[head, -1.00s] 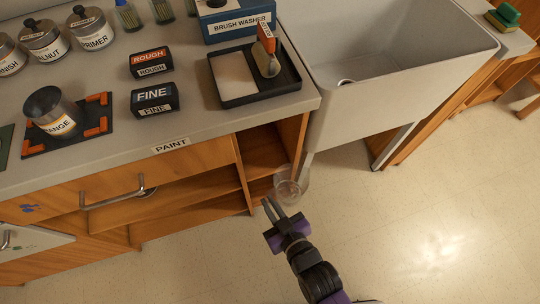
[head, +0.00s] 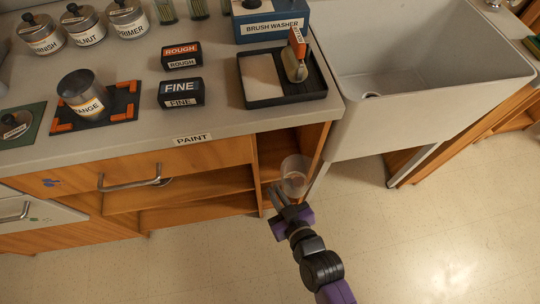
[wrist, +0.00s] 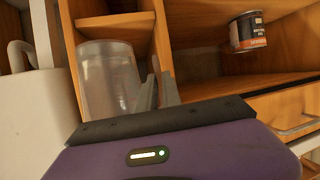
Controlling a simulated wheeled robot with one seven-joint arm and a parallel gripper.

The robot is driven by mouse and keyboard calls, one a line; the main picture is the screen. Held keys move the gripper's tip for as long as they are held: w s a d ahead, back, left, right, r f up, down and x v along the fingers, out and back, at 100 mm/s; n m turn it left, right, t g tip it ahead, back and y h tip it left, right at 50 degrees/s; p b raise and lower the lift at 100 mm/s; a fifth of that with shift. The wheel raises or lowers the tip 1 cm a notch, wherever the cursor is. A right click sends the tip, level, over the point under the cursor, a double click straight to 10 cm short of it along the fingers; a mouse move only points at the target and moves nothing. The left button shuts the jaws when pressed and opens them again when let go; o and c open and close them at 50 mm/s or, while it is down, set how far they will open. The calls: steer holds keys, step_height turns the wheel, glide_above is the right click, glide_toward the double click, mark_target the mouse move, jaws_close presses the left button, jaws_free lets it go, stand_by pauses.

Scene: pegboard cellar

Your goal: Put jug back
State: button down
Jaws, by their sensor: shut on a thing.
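The jug (head: 295,175) is a clear, see-through vessel, roughly upright, at the mouth of the narrow open compartment (head: 276,152) at the cabinet's right end. My gripper (head: 289,203) is shut on it from the near side. In the wrist view the jug (wrist: 108,80) stands left of my finger tips (wrist: 157,92), before the wooden compartment. The fingers overlap its right edge there, and the exact grip is partly hidden. I cannot tell whether the jug touches a shelf.
The white sink (head: 420,95) and its leg (head: 412,165) stand right of the compartment. A drawer with a metal handle (head: 130,187) is to the left. A can (wrist: 247,32) sits in the neighbouring shelf space. A black tray (head: 285,98) is on the counter above. The floor in front is clear.

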mark_target(293, 180)
steer(key=w+a+b, duration=0.2)
steer(key=w+a, duration=0.2)
steer(key=w, duration=1.1)
steer(key=shift+a+f+b, duration=0.1)
steer(key=shift+f+b, duration=1.55)
steer(key=shift+f, duration=1.65)
steer(key=shift+f, duration=0.1)
steer(key=c, duration=1.5)
jaws_free()
steer(key=shift+c, duration=0.2)
steer(key=shift+s, duration=0.1)
steer(key=shift+f, duration=0.1)
steer(key=p+v, duration=0.1)
steer(key=v, duration=0.6)
steer(key=shift+s+p, duration=0.35)
steer(key=shift+s, duration=0.15)
